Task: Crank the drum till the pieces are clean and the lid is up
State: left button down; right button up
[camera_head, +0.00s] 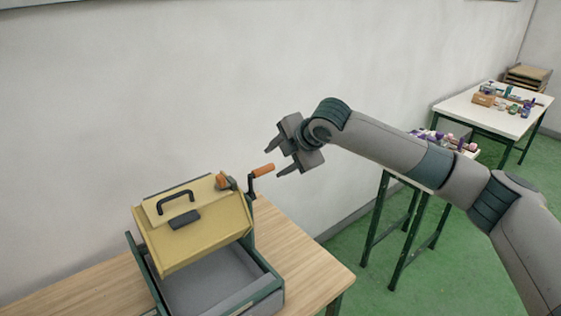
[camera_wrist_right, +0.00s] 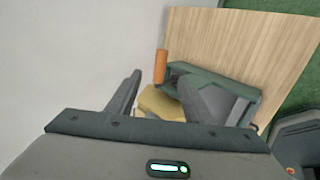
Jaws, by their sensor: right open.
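The drum machine stands on a wooden table, with a yellow lid (camera_head: 190,222) that has a black handle (camera_head: 176,200). The lid looks tilted above a grey open tray (camera_head: 215,285) at the front. The crank (camera_head: 254,180) is on the machine's right side, with an orange grip (camera_head: 263,170) pointing right; the grip also shows in the right wrist view (camera_wrist_right: 161,66). My right gripper (camera_head: 276,162) is open and empty, just above and right of the crank grip, apart from it. No pieces show in the visible part of the tray. My left gripper is out of view.
The wooden table (camera_head: 312,262) has bare room right of the machine. A pale wall (camera_head: 120,90) runs close behind. A side table (camera_head: 430,178) with purple items stands beyond my right arm, and a white table (camera_head: 470,112) with several small items stands farther back.

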aim_at(265, 169)
jog(key=b+x, duration=0.4)
jog(key=x, duration=0.1)
jog(key=shift+w+a+f, duration=0.1)
jog(key=shift+f, duration=0.25)
jog(key=shift+w+a+f+p, duration=0.1)
jog(key=shift+w+a+p, duration=0.1)
jog(key=shift+w+p, duration=0.1)
jog(key=shift+x, duration=1.9)
jog(key=shift+c, duration=0.6)
grip_shut()
